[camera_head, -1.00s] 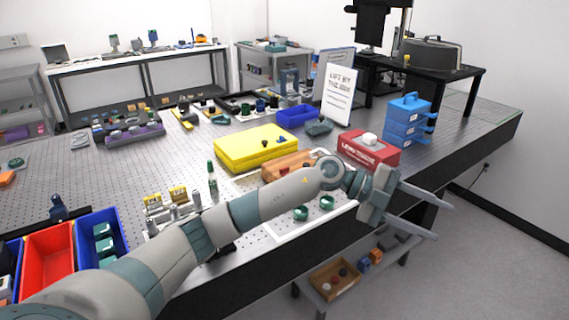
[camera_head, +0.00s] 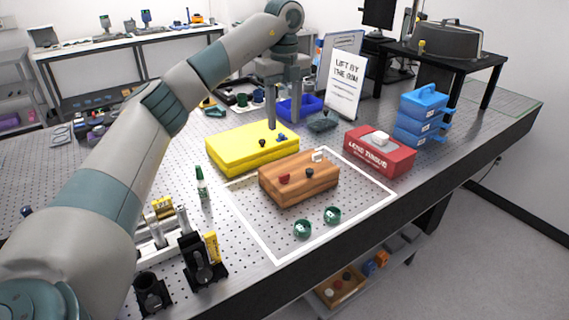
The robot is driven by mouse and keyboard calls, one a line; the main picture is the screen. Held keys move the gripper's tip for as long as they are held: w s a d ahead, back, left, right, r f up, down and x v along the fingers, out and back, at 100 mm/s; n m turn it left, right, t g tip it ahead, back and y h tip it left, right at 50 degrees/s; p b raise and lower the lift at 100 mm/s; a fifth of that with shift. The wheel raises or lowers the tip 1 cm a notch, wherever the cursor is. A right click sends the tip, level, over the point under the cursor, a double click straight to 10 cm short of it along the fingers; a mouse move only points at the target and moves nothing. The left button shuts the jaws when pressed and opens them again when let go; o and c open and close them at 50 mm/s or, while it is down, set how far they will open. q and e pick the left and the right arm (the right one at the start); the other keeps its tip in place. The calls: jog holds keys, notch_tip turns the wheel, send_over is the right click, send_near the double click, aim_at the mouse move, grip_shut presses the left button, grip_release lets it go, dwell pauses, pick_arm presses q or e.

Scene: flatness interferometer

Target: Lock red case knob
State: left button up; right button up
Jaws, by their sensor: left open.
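A brown wooden case (camera_head: 300,190) stands inside a white outlined area on the perforated table. The exact turn of the red knob is too small to tell. My left gripper (camera_head: 284,122) is open, its fingers pointing down over the back right of the yellow case (camera_head: 240,150), behind the wooden case. It holds nothing. My right gripper is not in view.
The yellow case carries a black knob (camera_head: 262,142) and a blue knob (camera_head: 281,138). A red tissue box (camera_head: 380,155), blue stacked drawers (camera_head: 421,115) and a standing sign (camera_head: 345,85) are to the right. A green-capped bottle (camera_head: 201,183) stands left.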

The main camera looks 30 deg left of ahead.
pick_arm(q)
jog(key=p, duration=0.5)
send_near(284, 178)
jog(key=f, duration=0.5)
jog(key=shift+w+a+f, duration=0.2)
jog(key=shift+w+f, duration=0.1)
jog(key=shift+f, duration=1)
jog(key=c, duration=1)
